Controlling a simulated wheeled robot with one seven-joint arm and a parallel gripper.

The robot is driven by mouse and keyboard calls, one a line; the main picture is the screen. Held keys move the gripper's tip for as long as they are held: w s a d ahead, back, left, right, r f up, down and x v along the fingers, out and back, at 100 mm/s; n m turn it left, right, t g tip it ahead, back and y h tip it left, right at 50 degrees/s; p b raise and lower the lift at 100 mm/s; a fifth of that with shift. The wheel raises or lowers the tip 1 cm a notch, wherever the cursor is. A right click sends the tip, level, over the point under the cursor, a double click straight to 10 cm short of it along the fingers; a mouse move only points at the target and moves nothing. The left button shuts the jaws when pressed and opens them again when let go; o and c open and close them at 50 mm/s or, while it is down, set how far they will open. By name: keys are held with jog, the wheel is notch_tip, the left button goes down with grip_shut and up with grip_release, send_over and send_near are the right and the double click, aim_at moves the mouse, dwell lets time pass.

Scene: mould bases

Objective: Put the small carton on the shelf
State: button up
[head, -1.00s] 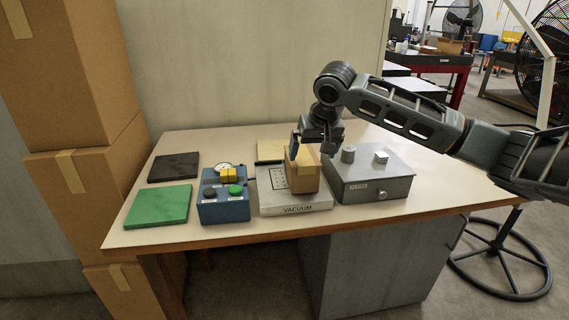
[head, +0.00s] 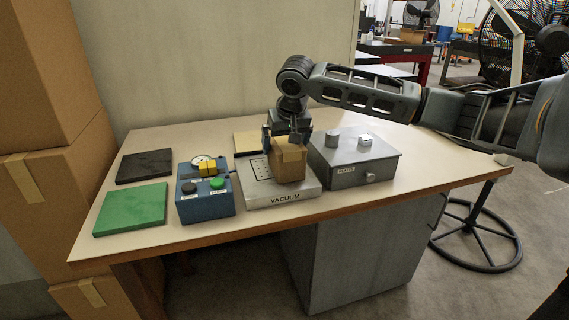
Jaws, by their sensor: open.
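The small carton (head: 289,165), a brown box with a tape strip, stands upright on the light plate marked VACUUM (head: 287,196) on the table. My gripper (head: 285,139) points down over the carton's top. It is open, with its fingers near the carton's upper edges; I cannot tell whether they touch it. The gripper hides part of the carton's top and back. No shelf can be made out clearly in view.
A grey metal box (head: 350,173) with knobs on top stands close right of the carton. A blue button box (head: 206,205) is on the left, beside green (head: 131,209) and black (head: 144,167) slabs. Large cardboard boxes (head: 40,180) stack up at the left.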

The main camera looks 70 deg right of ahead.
jog(key=shift+b+x, duration=0.75)
jog(key=shift+x, duration=0.55)
jog(key=shift+f, duration=0.25)
jog(key=shift+c, duration=0.5)
jog(key=c, duration=0.9)
jog(key=shift+o, duration=0.2)
jog(key=shift+r, duration=0.3)
